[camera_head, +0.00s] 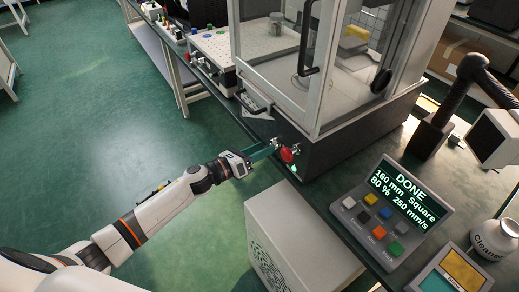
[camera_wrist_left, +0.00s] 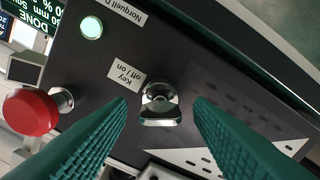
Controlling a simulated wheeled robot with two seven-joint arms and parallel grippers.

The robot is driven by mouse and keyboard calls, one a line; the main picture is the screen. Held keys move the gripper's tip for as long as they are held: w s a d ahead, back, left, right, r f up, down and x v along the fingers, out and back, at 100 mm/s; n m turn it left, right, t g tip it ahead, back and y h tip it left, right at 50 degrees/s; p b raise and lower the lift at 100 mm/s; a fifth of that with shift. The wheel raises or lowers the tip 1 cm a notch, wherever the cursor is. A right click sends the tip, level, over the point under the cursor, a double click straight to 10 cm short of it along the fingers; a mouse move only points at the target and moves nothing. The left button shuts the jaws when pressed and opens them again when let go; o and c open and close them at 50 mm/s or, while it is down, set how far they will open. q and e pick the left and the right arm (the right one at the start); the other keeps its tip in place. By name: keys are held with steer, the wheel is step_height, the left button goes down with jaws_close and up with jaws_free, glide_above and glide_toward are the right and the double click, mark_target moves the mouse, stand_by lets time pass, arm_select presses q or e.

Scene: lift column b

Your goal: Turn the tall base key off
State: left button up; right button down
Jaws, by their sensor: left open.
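The silver key (camera_wrist_left: 160,104) sits in the dark front panel of the tall base (camera_wrist_left: 165,48), beside a white label reading "Key off / on" (camera_wrist_left: 126,78). My left gripper (camera_wrist_left: 160,100) is open, with one green ridged finger on each side of the key in the left wrist view. A gap shows between each fingertip and the key; contact is not visible. In the head view my left gripper (camera_head: 262,152) reaches the corner of the dark base (camera_head: 330,150) under the glass enclosure; the key is small there. My right gripper is out of view.
A red button (camera_wrist_left: 30,112) and a lit green lamp (camera_wrist_left: 92,27) are on the same panel. A display box (camera_head: 392,210) reads "DONE". A pale cabinet (camera_head: 295,235) stands below the bench edge. Open green floor (camera_head: 110,130) lies left.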

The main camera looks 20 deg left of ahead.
arm_select(q)
steer(key=c, duration=1)
steer(key=shift+n, duration=0.4)
steer(key=n+p, duration=0.3)
steer(key=n, duration=0.8)
steer(key=shift+a, duration=0.1)
steer(key=shift+f, duration=0.1)
steer(key=o, duration=1)
